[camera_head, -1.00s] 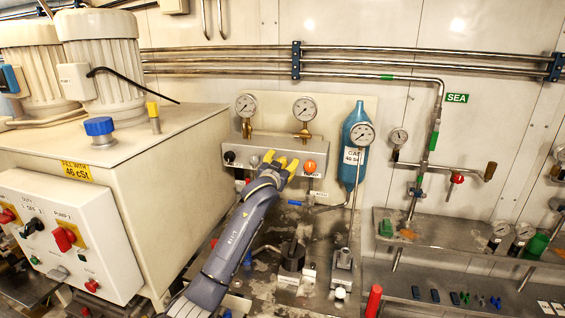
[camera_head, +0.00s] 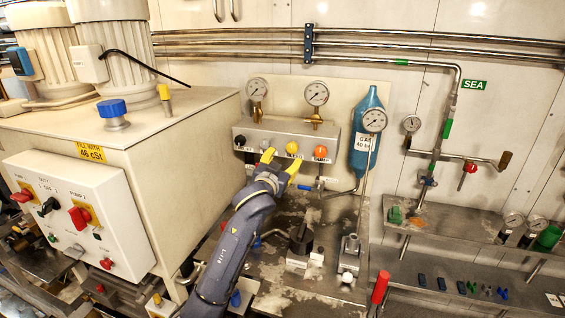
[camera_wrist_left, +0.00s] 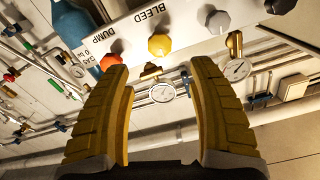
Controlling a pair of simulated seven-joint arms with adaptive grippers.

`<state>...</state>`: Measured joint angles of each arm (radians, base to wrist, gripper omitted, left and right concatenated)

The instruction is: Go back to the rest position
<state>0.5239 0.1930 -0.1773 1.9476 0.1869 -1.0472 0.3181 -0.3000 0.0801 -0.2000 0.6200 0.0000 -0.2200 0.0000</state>
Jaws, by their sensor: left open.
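My left gripper (camera_head: 281,163) is open, with yellow fingers, just below the front of the grey valve panel in the head view. In the left wrist view its two fingers (camera_wrist_left: 158,110) stand apart with nothing between them. The panel (camera_head: 262,140) carries a yellow knob (camera_head: 292,148), an orange-red knob (camera_head: 320,152) and a black knob (camera_head: 240,141). The wrist view shows the orange-red knob (camera_wrist_left: 110,62), the yellow knob (camera_wrist_left: 159,45) near "BLEED", and a grey knob (camera_wrist_left: 218,21). The gripper is apart from the yellow knob. My right gripper is not in view.
A white control box (camera_head: 75,215) and a large cream tank (camera_head: 190,150) stand at left. A blue gas bottle (camera_head: 362,165) and gauges (camera_head: 317,94) are by the panel. A red-handled lever (camera_head: 380,287) rises at the front. A grey shelf (camera_head: 460,235) runs along the right.

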